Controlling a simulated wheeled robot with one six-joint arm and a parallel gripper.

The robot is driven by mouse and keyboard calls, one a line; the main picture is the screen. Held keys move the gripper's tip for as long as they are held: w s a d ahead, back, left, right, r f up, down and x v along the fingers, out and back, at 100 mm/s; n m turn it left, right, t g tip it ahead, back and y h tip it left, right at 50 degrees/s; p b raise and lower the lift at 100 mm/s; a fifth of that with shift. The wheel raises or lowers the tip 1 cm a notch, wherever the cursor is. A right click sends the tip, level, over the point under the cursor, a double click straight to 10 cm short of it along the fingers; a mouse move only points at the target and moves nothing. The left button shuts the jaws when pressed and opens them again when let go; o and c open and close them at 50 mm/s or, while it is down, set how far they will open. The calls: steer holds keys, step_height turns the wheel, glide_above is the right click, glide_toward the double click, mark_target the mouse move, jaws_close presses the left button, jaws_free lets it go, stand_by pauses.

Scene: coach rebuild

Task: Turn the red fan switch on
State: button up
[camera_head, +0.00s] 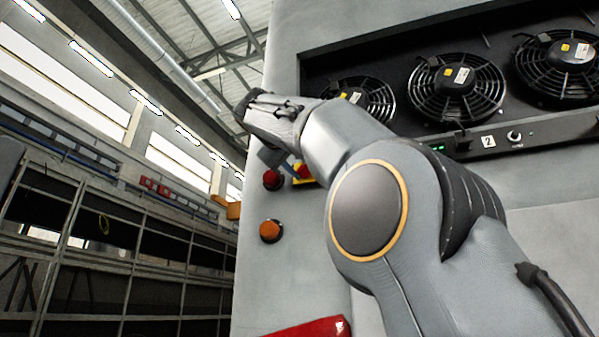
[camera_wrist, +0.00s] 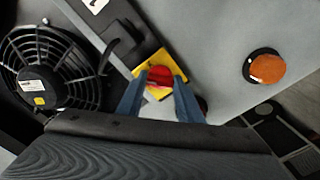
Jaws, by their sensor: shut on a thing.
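The red fan switch (camera_wrist: 160,74) is a red knob on a yellow plate, near the middle of the wrist view. My gripper (camera_wrist: 160,84) has its two blue fingers on either side of the knob and is shut on it. In the head view the switch (camera_head: 304,172) shows as a small patch of red and yellow beside my gripper, partly hidden by it. The exact angle of the knob is hard to tell.
A red button (camera_head: 273,180) and an orange button (camera_head: 270,231) are close by on the grey panel. Several black fans (camera_head: 456,85) sit in a recess to the right, above a strip with a small green light (camera_head: 437,148). A red object (camera_head: 315,328) is at the bottom.

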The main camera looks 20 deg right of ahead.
steer(key=m+b, duration=0.1)
steer(key=m, duration=0.3)
steer(key=shift+f+m, duration=0.1)
steer(key=shift+m, duration=0.2)
steer(key=shift+m+b, duration=0.5)
steer(key=shift+m, duration=1.4)
steer(key=o, duration=1.1)
steer(key=b+v, duration=0.2)
steer(key=v, duration=0.5)
steer(key=shift+s+a, duration=0.25)
steer(key=shift+s, duration=0.05)
